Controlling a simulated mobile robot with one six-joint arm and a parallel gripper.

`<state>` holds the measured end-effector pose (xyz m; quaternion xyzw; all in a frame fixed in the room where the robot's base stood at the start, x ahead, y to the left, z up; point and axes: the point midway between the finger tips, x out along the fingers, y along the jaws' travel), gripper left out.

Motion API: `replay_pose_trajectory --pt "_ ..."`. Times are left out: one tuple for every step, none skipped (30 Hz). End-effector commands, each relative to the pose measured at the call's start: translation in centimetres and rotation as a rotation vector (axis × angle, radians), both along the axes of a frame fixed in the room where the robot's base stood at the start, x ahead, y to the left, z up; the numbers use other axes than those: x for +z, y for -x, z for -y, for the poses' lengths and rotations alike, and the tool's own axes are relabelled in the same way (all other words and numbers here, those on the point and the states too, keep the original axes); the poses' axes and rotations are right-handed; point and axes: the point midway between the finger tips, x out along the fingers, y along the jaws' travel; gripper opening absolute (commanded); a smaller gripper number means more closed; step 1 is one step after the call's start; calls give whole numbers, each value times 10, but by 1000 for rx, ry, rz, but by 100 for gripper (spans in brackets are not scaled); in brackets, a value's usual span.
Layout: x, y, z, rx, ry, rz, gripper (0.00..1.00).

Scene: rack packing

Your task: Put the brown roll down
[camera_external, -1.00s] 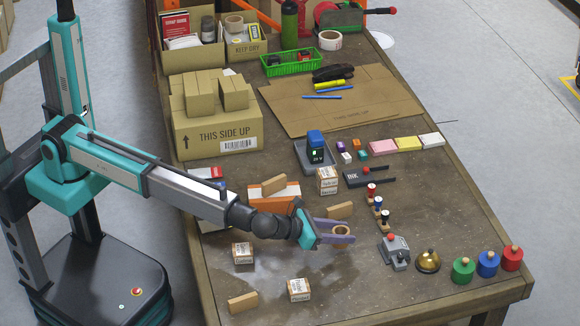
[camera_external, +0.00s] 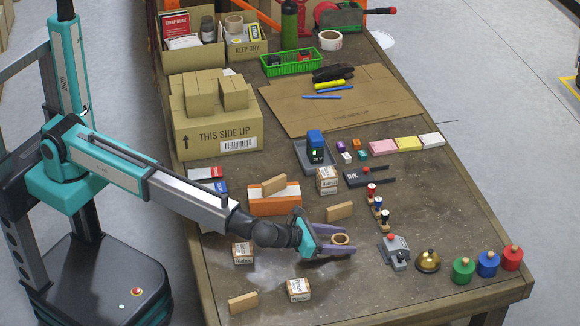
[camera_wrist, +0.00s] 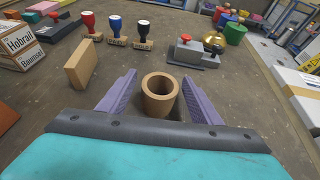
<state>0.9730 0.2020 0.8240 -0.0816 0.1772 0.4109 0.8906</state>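The brown roll (camera_external: 341,240) is a short, thick-walled tube, with its open end facing up. It appears to stand on the table between the two purple fingers of my gripper (camera_external: 353,243). In the wrist view the roll (camera_wrist: 160,105) is upright and centred between the fingertips of my gripper (camera_wrist: 160,77). Gaps show on both sides of it, so the fingers are open and apart from it. The bottom of the roll is partly hidden from outside by the near finger.
A wooden block (camera_external: 340,211) stands close behind the roll. Several stamps (camera_external: 378,203) and a grey device with a red button (camera_external: 394,250) stand to the right. A small labelled box (camera_external: 298,290) lies in front. Bare table (camera_external: 400,300) lies at front right.

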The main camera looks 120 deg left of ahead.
Motion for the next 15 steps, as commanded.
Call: replay_pose_trajectory --pt "0 0 0 0 0 0 58" --pt "0 0 0 0 0 0 58" --pt "0 0 0 0 0 0 58" --pt "0 0 0 0 0 0 58" --pt "0 0 0 0 0 0 58" --pt "1 0 0 0 0 0 58" --pt "2 0 0 0 0 0 58" --pt "3 0 0 0 0 0 58" --pt "4 0 0 0 0 0 58" --pt "4 2 2 -1 0 0 58" --pt "5 3 3 -1 0 0 58" --pt "6 4 5 -1 0 0 58" --pt "6 6 7 -2 0 1 58" --pt "7 7 9 -2 0 1 58" --pt "9 10 12 -2 0 1 58"
